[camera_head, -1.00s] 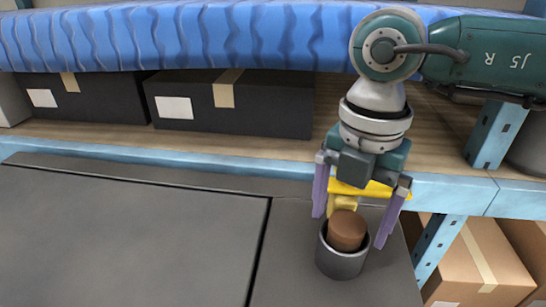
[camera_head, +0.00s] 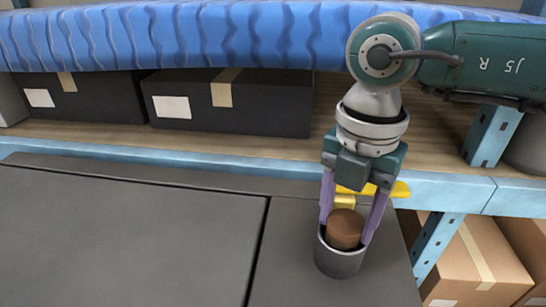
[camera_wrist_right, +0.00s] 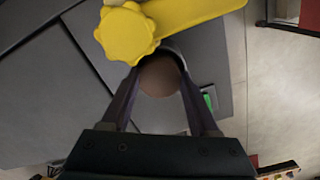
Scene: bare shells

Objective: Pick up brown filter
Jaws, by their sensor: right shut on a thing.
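The brown filter (camera_head: 345,229) is a short brown cylinder sitting in the mouth of a dark grey cup (camera_head: 339,261). The cup stands upright on the grey surface. My right gripper (camera_head: 344,237) points down, with its purple fingers inside the cup's rim, one on each side of the filter, and is shut on it. In the right wrist view the filter (camera_wrist_right: 159,77) shows between the two fingertips (camera_wrist_right: 159,72). The cup's inside is mostly hidden. My left gripper is in neither view.
A yellow knobbed part (camera_head: 398,189) is just behind the cup; it also shows large in the right wrist view (camera_wrist_right: 127,34). The grey surface to the left (camera_head: 110,235) is clear.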

